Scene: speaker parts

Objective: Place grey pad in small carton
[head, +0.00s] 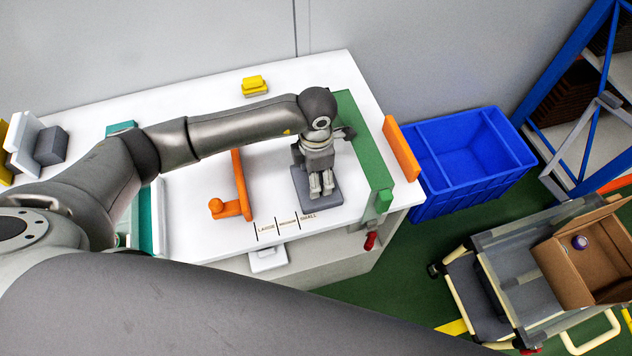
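A flat grey pad (330,197) lies on the white table, just behind the printed word SMALL. My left gripper (321,187) points down over the middle of the pad and hides part of it. Its fingers look close together, and I cannot tell whether they touch or grip the pad. An open brown cardboard carton (562,275) sits on a trolley at the right, with a small purple round thing (579,242) inside. I cannot tell its size class. My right gripper is out of view.
An orange bracket (241,185) stands left of the pad, and a green rail (362,140) with an orange plate (401,148) borders the right. A yellow block (254,86) lies behind. A blue bin (470,165) stands beyond the white table (200,215). Green floor separates table and trolley (475,300).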

